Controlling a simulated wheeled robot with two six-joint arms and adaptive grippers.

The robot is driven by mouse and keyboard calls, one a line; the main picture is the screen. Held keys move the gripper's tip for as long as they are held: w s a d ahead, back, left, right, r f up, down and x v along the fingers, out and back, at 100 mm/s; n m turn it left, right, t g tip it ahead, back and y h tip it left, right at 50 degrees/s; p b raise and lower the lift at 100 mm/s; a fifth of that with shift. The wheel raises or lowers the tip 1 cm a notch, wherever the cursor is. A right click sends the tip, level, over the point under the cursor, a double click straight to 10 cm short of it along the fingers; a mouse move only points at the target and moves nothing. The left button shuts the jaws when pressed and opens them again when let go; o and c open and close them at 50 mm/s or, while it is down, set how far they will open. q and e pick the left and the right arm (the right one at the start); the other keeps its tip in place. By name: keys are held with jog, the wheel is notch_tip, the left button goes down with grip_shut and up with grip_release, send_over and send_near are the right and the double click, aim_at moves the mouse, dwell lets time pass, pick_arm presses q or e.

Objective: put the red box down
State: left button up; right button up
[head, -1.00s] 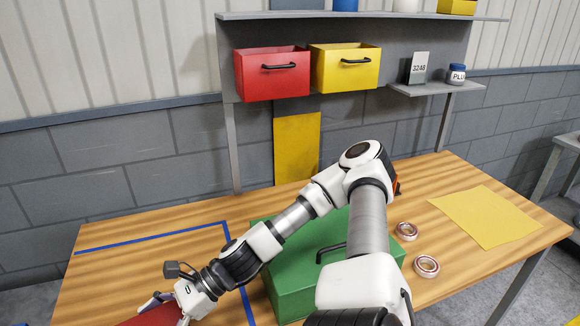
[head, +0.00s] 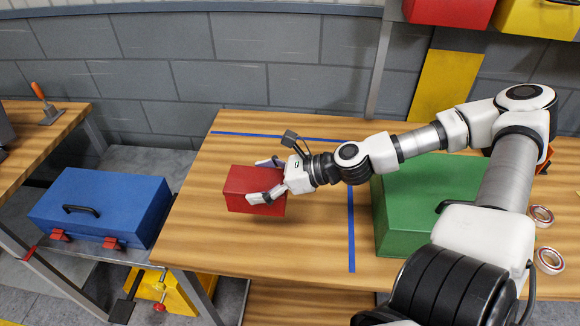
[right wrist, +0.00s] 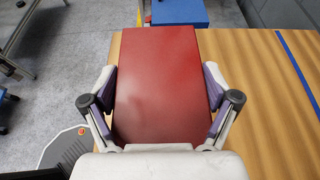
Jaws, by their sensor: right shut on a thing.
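The red box (head: 240,190) is in the head view, at the left part of the wooden table, left of the blue tape line. My right gripper (head: 264,180) is shut on the red box, one finger on its far side and one on its near side. In the right wrist view the red box (right wrist: 158,80) lies between the two fingers of the gripper (right wrist: 160,100). I cannot tell for sure whether its underside touches the table. My left gripper is not in view.
The table (head: 290,250) is bare around the red box inside the blue tape (head: 351,225). A green box (head: 400,215) stands right of the tape, under my arm. Two bearing rings (head: 549,260) lie farther right. A blue toolbox (head: 105,205) rests on a lower grey shelf at left.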

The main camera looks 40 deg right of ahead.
notch_tip(320, 180, down, 10)
jog(key=b, duration=0.8)
jog(key=shift+r, duration=0.15)
jog(key=shift+w+r, duration=0.1)
jog(key=shift+r, duration=0.1)
jog(key=shift+f, duration=0.15)
jog(key=o, duration=1.3)
jog(key=shift+c, duration=0.2)
